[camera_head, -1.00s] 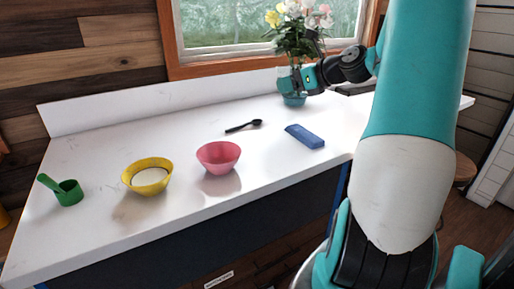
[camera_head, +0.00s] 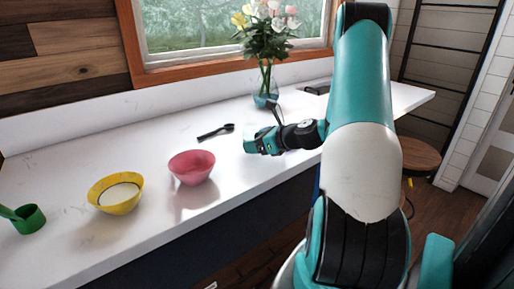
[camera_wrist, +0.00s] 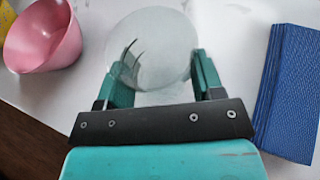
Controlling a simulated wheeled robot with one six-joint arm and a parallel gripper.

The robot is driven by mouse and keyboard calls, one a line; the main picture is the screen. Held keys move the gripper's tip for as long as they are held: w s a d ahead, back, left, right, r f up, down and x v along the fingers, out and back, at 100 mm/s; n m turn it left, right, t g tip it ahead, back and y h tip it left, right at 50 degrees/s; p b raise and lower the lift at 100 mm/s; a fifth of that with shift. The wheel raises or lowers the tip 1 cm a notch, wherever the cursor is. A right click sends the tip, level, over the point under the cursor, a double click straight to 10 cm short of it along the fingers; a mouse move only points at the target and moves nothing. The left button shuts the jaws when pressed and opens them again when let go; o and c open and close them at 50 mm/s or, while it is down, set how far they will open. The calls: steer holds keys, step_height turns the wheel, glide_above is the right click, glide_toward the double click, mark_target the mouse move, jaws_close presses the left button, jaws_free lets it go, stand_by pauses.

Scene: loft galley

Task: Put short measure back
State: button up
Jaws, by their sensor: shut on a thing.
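My gripper (camera_head: 256,145) is low over the counter, right of the pink bowl. It is shut on a clear, pale round vessel, which shows between both fingers in the wrist view (camera_wrist: 152,50). I take this vessel for the short measure, but no markings can be read. In the head view the vessel is mostly hidden by the gripper. I cannot tell whether its base touches the counter.
The pink bowl (camera_head: 191,168), yellow bowl (camera_head: 115,204) with white contents and green scoop (camera_head: 28,220) stand to the left. A black spoon (camera_head: 215,132) lies behind. A flower vase (camera_head: 265,90) stands at the back. A folded blue cloth (camera_wrist: 291,90) lies right of the gripper.

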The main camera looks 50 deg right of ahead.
steer(key=shift+f, duration=1.05)
steer(key=shift+f, duration=0.15)
steer(key=o, duration=1)
